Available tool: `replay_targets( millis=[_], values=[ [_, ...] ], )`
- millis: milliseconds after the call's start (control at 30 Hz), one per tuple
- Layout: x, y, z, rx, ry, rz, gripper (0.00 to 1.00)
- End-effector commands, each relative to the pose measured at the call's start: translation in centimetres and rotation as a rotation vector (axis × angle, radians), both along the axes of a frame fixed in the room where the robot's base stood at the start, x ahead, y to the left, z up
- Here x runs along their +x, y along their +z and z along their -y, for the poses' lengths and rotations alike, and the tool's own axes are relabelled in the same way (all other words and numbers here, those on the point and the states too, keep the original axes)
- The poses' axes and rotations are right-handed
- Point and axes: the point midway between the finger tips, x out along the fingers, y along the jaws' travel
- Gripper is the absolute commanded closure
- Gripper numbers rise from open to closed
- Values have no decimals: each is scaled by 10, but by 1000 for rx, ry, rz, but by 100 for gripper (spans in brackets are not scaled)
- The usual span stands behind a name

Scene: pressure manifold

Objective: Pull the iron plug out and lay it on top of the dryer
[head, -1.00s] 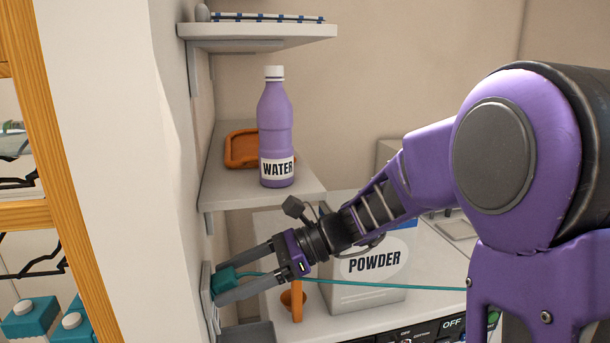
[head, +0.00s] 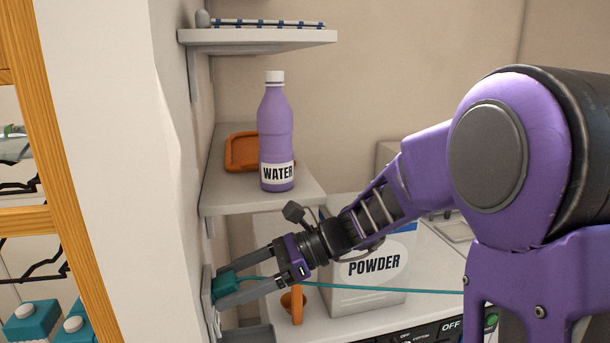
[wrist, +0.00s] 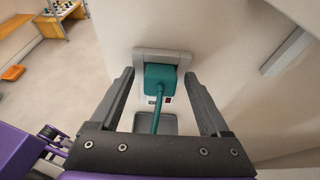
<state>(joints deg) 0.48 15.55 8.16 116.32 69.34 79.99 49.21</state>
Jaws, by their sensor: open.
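The iron plug is a teal block (head: 224,285) with a teal cord running right across the head view. It sits in a grey wall socket (head: 209,302) at the lower left. The plug also shows in the wrist view (wrist: 160,82), against the socket plate (wrist: 162,56). My gripper (head: 228,288) is open, with one finger on either side of the plug. In the wrist view the fingers (wrist: 162,88) stand apart from the plug with gaps on both sides. The dryer's white top (head: 345,322) and dark control panel (head: 452,328) show at the lower right.
A powder box (head: 365,290) and an orange scoop (head: 297,305) stand on the white top. A purple water bottle (head: 276,135) and an orange tray (head: 240,150) are on the shelf (head: 255,190) above. A grey tray-like thing (head: 248,334) lies below the socket.

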Motion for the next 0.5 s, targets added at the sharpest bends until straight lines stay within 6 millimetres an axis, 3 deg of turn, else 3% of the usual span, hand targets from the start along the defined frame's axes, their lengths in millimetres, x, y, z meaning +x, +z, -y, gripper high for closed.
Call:
replay_targets(
  millis=[467,500],
  values=[
    [0,0,0,0,0,0,20],
    [0,0,0,0,0,0,24]
  ],
)
